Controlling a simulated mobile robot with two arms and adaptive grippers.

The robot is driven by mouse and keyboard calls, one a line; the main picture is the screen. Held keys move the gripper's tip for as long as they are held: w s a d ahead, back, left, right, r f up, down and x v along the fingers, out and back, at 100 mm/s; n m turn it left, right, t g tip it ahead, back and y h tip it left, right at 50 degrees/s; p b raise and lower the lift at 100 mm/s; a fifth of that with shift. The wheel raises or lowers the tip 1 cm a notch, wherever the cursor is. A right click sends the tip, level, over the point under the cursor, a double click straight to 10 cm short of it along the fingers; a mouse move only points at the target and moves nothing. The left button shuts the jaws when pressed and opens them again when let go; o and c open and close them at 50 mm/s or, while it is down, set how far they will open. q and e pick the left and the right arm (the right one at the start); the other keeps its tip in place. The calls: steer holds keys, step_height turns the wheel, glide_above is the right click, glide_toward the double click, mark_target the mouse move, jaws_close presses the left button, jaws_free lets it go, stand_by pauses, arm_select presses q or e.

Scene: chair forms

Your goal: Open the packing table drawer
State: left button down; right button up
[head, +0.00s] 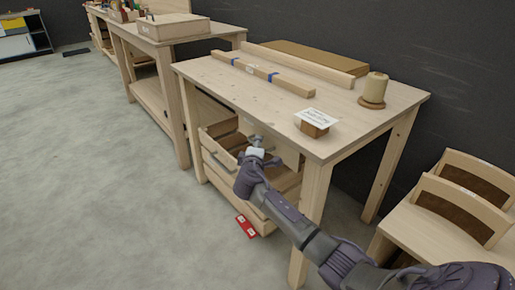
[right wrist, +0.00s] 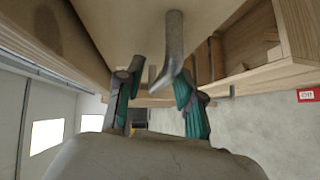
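The packing table (head: 225,85) is a light wooden table with a wooden drawer unit (head: 222,173) under its top. Parts of the drawer interior show in the head view, and an open wooden compartment (right wrist: 245,62) shows at the right of the right wrist view. My right gripper (head: 254,150) is under the table's front edge, by the drawers. In the right wrist view, my right gripper (right wrist: 158,100) has its fingers apart, with a bent grey metal handle (right wrist: 172,52) between them. I cannot tell whether they touch it. My arm hides part of the drawers. My left gripper is out of view.
A card on a block (head: 314,122), a spool (head: 374,88) and wooden bars (head: 262,74) are on the tabletop. A wooden chair (head: 455,208) stands close at right. The floor at left is clear.

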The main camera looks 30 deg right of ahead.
steer(key=shift+w+d, duration=0.15)
jaws_close()
steer(key=shift+f, duration=0.1)
stand_by(0.3)
